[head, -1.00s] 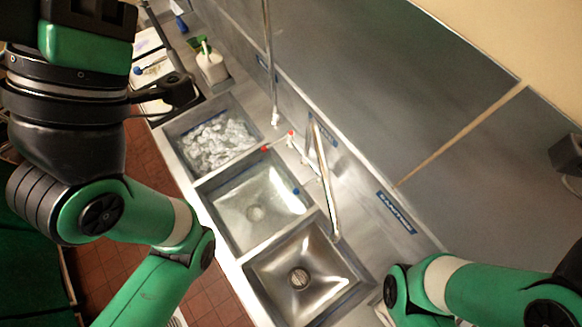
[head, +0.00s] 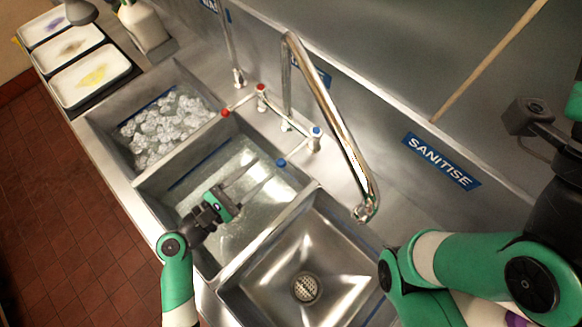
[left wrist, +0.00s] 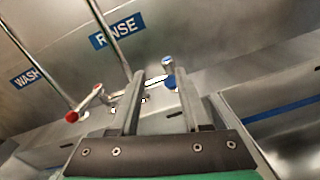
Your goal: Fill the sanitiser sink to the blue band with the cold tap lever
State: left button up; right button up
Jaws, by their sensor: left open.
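The sanitiser sink (head: 330,235) is at the right of the row under the SANITISE sign (head: 441,160). Its bare metal floor and drain (head: 306,287) show, with no water visible. A blue band (left wrist: 285,111) on its wall shows in the left wrist view. The blue-tipped cold tap lever (head: 281,163) juts forward over the middle sink; its knob (left wrist: 171,83) also shows in the left wrist view. My left gripper (head: 264,170) is open over the middle sink, fingers pointing toward the lever. The knob appears between the fingertips, nearer the right finger; contact is unclear. My right gripper is not seen.
The middle sink (head: 165,190) holds clear water; the left sink (head: 110,130) holds suds. Trays (head: 90,75) lie far left.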

pick_arm(q)
jog(key=n, duration=0.1)
send_near(291, 153)
jog(key=s+a+f, duration=0.1)
jog(key=b+x, duration=0.3)
jog(key=x, duration=0.7)
jog(key=shift+w+d, duration=0.2)
jog(key=shift+d, duration=0.05)
jog(key=shift+w+d+r, duration=0.1)
jog(key=shift+w+d, duration=0.2)
jog(key=shift+w, duration=0.05)
grip_shut()
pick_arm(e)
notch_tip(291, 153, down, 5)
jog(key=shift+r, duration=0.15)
